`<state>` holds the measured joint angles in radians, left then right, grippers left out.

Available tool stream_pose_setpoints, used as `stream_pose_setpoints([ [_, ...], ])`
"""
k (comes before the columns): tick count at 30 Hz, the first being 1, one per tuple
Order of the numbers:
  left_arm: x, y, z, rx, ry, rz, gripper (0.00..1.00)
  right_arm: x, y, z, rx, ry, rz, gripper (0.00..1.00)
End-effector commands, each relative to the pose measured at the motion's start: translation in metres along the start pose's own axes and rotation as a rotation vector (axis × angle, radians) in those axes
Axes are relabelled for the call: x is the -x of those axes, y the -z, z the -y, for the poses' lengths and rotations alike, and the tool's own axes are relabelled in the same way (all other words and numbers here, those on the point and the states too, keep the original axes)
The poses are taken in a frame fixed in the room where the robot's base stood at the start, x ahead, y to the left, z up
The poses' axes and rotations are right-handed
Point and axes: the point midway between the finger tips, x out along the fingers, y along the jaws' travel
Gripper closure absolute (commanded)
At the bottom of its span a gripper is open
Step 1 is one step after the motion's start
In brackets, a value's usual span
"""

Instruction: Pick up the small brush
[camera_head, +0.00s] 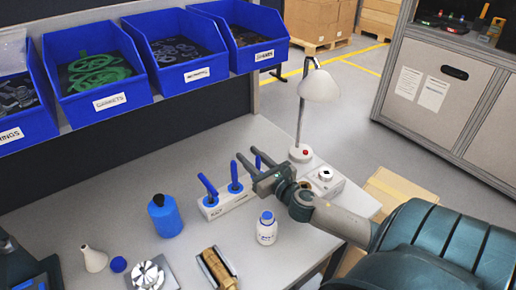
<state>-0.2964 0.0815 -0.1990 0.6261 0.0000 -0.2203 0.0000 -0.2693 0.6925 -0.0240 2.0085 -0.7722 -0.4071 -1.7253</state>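A white holder block (225,203) stands on the bench with upright blue-handled tools in it. One blue handle (207,186) leans at the left end, and another blue handle (234,175) stands near the middle. I cannot tell which one is the small brush, as the lower ends are hidden in the block. My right gripper (250,158) reaches in from the right, above the right end of the holder. Its two dark fingers are apart with nothing visible between them, close to the middle handle; contact cannot be told.
A blue bottle (165,216), a white bottle with blue cap (266,229), a brass part (217,268) and a white lamp (319,86) stand around the holder. Blue bins (108,103) line the shelf behind.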

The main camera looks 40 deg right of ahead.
Motion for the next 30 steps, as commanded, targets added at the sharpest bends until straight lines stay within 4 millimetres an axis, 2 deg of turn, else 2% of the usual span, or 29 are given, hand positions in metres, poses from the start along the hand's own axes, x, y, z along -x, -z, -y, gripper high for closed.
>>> stream_pose_setpoints([
  [2,0.000,-0.002,-0.001,-0.001,-0.001,0.003,0.52,0.000,0.000,0.000,0.000,0.000,0.000,0.66],
  [6,0.000,-0.005,-0.003,-0.002,-0.003,0.006,0.52,0.000,0.000,0.000,0.000,0.000,0.000,0.97],
  [7,0.000,-0.005,-0.003,-0.002,-0.003,0.007,0.52,0.000,0.000,0.000,0.000,0.000,0.000,1.00],
  [20,0.000,-0.007,-0.004,-0.001,-0.004,0.009,0.52,0.000,-0.002,0.000,0.001,0.000,0.001,1.00],
  [30,-0.001,-0.007,-0.003,0.000,-0.003,0.010,0.52,0.000,-0.027,0.000,0.003,-0.002,0.003,1.00],
])
